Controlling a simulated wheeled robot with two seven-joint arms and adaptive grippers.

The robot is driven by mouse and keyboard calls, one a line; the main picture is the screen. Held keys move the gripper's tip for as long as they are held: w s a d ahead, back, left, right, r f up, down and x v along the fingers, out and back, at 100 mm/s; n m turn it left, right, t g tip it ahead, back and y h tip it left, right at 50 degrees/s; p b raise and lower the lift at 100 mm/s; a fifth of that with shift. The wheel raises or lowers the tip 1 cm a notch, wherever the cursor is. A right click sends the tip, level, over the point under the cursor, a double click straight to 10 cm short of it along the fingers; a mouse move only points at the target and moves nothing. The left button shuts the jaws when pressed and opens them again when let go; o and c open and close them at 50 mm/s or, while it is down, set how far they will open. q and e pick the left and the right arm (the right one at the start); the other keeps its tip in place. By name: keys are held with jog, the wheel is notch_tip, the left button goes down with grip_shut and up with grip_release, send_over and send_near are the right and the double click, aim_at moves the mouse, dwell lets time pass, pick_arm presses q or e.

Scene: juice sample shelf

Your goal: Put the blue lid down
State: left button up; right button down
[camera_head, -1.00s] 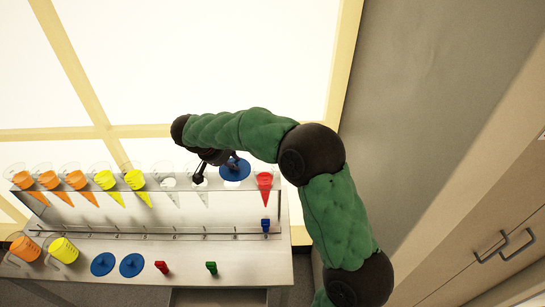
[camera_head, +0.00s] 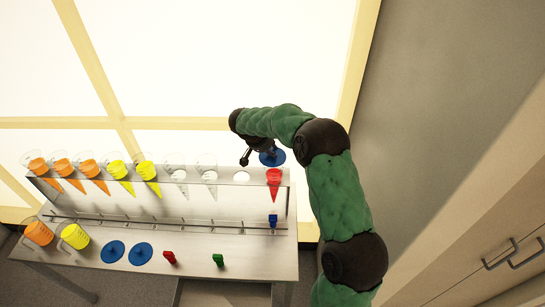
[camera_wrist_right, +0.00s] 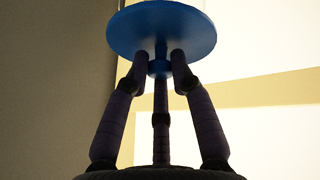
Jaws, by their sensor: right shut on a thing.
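A round blue lid (camera_head: 273,158) is held by my right gripper (camera_head: 263,147), above the back right end of the shelf, partly hidden by the gripper. In the right wrist view the blue lid (camera_wrist_right: 160,27) fills the top, and the fingers of the right gripper (camera_wrist_right: 160,66) are shut on the knob under its disc. My left gripper is not in view.
The shelf (camera_head: 235,183) holds orange and yellow cones, clear cones and a red cone (camera_head: 274,178) at its right end. A blue clip (camera_head: 273,220), red clip (camera_head: 169,257) and green clip (camera_head: 218,260) sit lower. Table surface right of the green clip is bare.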

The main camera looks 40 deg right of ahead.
aim_at(272, 157)
jog(key=shift+d+f, duration=0.3)
jog(key=shift+f, duration=0.05)
jog(key=shift+w+d+f, duration=0.1)
jog(key=shift+d+f, duration=0.05)
jog(key=shift+f, duration=1.55)
jog(key=c, duration=1.1)
grip_release()
jog(key=shift+f, duration=0.1)
jog(key=shift+o, duration=0.2)
jog(key=shift+r, duration=0.2)
jog(key=v, duration=1.1)
jog(key=shift+a+r, duration=0.2)
jog(key=shift+r, duration=0.15)
